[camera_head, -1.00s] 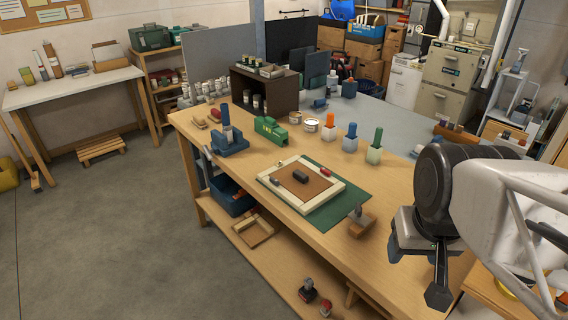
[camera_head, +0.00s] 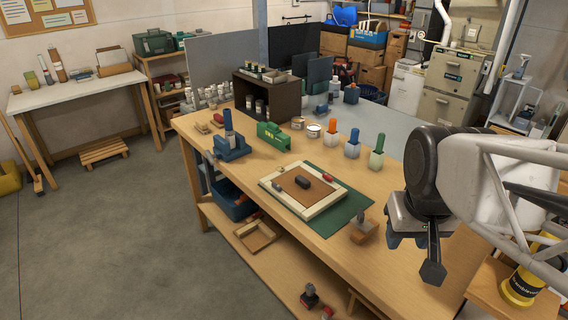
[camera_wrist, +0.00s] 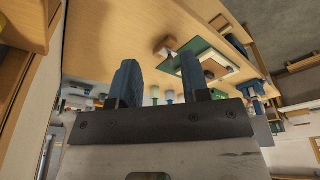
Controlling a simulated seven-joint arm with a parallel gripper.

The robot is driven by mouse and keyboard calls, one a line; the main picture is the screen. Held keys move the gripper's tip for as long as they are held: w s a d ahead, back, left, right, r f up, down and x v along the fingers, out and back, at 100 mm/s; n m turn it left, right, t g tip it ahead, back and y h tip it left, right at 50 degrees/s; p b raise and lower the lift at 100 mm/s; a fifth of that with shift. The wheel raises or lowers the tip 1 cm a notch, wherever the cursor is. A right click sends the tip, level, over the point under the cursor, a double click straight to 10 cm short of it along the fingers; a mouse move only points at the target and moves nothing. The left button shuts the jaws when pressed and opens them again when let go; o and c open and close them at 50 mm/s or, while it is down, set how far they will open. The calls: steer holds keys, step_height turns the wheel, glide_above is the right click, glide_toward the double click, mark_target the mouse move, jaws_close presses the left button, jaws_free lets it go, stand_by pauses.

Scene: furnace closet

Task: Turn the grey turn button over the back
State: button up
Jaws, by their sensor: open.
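A cream picture frame (camera_head: 333,199) with a brown back panel (camera_head: 319,189) lies on a green mat (camera_head: 345,215) on the wooden bench. A dark grey piece (camera_head: 302,182) sits on the panel, and a small red piece (camera_head: 327,177) is at the frame's inner edge. They are too small to tell which is the grey turn button. My gripper (camera_head: 417,252) is open and empty, to the right of the frame and apart from it. In the wrist view, my gripper's two fingers (camera_wrist: 158,78) are spread, with the frame (camera_wrist: 234,70) seen beyond them.
A wooden block with a grey top (camera_head: 364,229) stands by the mat's right corner, between frame and gripper. The bench front right is clear.

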steer(key=w+a+n, duration=0.2)
steer(key=w+a, duration=0.2)
steer(key=w, duration=0.8)
steer(key=n+g, duration=0.2)
steer(key=n, duration=0.5)
glide_above(277, 184)
steer(key=f, duration=1.5)
steer(key=shift+s+d+f, duration=0.15)
steer(key=shift+s, duration=0.05)
steer(key=shift+w+a+f, duration=0.15)
steer(key=shift+a+f, duration=0.05)
steer(key=shift+a, duration=0.05)
steer(key=shift+f, duration=0.1)
steer(key=shift+f, duration=3.8)
jaws_close()
